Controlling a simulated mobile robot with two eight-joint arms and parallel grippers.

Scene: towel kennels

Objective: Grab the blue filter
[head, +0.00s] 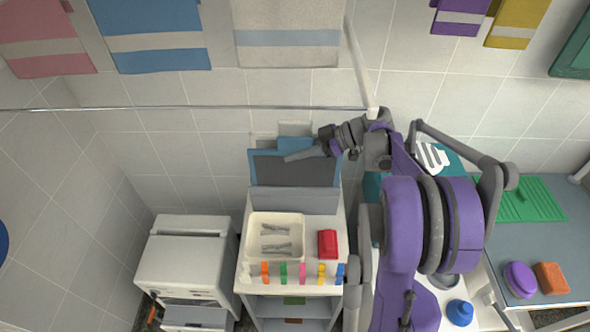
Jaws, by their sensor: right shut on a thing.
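The blue filter (266,168) is a flat panel with a blue frame and a dark grey mesh face. It stands nearly upright behind the white cart, in front of the tiled wall. My right gripper (318,150) is at the filter's upper right part and shut on it. The gripper and wrist hide part of the filter's right edge. My left gripper is not in view.
The cart's top holds a cream tray (249,240) with metal clips, a red box (327,244) and several coloured pegs. A white machine (185,260) stands left. A counter (550,240) at right holds a green board (530,200).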

